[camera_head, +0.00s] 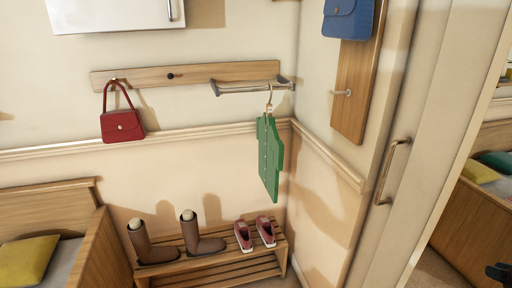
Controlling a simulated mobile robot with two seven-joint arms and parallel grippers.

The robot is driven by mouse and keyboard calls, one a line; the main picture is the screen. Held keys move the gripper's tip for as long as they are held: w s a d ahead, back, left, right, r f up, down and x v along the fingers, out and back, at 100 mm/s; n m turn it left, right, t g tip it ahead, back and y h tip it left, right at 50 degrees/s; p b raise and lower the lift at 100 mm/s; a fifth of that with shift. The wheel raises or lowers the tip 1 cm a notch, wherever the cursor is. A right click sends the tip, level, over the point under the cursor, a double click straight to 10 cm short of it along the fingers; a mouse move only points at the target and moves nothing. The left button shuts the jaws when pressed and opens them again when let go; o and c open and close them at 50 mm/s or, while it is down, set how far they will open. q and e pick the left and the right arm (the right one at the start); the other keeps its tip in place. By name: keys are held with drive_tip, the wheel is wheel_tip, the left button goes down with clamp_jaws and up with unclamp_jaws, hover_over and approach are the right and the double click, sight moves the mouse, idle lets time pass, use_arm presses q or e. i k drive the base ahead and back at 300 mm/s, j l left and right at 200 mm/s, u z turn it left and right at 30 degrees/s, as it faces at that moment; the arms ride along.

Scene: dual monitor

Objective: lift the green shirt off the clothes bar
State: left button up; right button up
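The green shirt (270,158) hangs on a light hanger (268,108) from the clothes bar (247,88), near its right end. The bar is a short rail with dark end brackets, fixed to a wooden wall board. The shirt is seen at an angle and hangs clear of the shoe rack below. No gripper touches the shirt, hanger or bar. A small dark shape (500,273) at the lower right edge may be part of my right gripper; it is cut off and its fingers are unclear. My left gripper is not in view.
A red handbag (123,125) hangs from the wooden board (180,76). A shoe rack (240,268) with brown boots (149,246) and pink shoes (243,236) stands below. A bed (82,246) stands lower left.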

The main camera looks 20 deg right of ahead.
sight(271, 148)
drive_tip(key=i+l+u, duration=0.2)
drive_tip(key=i+l, duration=0.25)
drive_tip(key=i, duration=0.2)
drive_tip(key=i+l+u, duration=0.2)
drive_tip(key=i+l, duration=0.35)
drive_tip(key=i, duration=0.1)
